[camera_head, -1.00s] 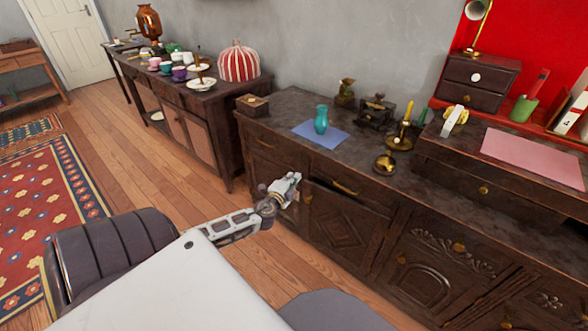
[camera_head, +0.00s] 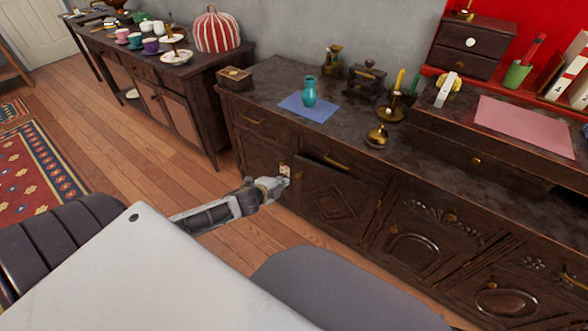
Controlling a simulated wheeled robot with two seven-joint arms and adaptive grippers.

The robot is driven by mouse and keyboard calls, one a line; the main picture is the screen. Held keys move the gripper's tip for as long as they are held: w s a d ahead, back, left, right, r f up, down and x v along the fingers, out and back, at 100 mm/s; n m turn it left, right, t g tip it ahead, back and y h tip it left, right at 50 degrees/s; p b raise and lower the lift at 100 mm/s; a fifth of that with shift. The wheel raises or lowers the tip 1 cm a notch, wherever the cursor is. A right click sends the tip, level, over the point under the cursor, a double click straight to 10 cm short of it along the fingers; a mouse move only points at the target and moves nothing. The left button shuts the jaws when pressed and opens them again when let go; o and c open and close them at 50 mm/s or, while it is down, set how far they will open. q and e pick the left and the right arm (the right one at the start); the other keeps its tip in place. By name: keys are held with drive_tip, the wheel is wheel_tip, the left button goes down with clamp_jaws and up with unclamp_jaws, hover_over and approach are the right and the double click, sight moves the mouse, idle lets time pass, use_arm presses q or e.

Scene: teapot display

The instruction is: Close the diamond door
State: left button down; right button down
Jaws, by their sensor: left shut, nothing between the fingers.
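The door with the carved diamond (camera_head: 336,203) is in the front of the dark sideboard, below a drawer with a brass handle. It looks close to flush with the front; I cannot tell whether a small gap is left. Its small brass knob (camera_head: 298,176) is near its left edge. My left gripper (camera_head: 285,171) is shut and empty, just left of the knob, in front of the door's left edge. I cannot tell whether it touches the door. My right gripper is out of view.
The sideboard top carries a teal vase (camera_head: 309,92) on a blue mat (camera_head: 305,108), a small wooden box (camera_head: 235,78) and brass candle holders. A door with a carved arch (camera_head: 413,240) is to the right. Wooden floor (camera_head: 150,165) is clear at the left.

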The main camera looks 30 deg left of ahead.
use_arm(q)
drive_tip(key=shift+m, duration=0.9)
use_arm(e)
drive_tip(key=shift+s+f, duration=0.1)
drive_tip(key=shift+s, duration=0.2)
use_arm(q)
drive_tip(key=shift+w+f, duration=0.1)
drive_tip(key=shift+w, duration=0.05)
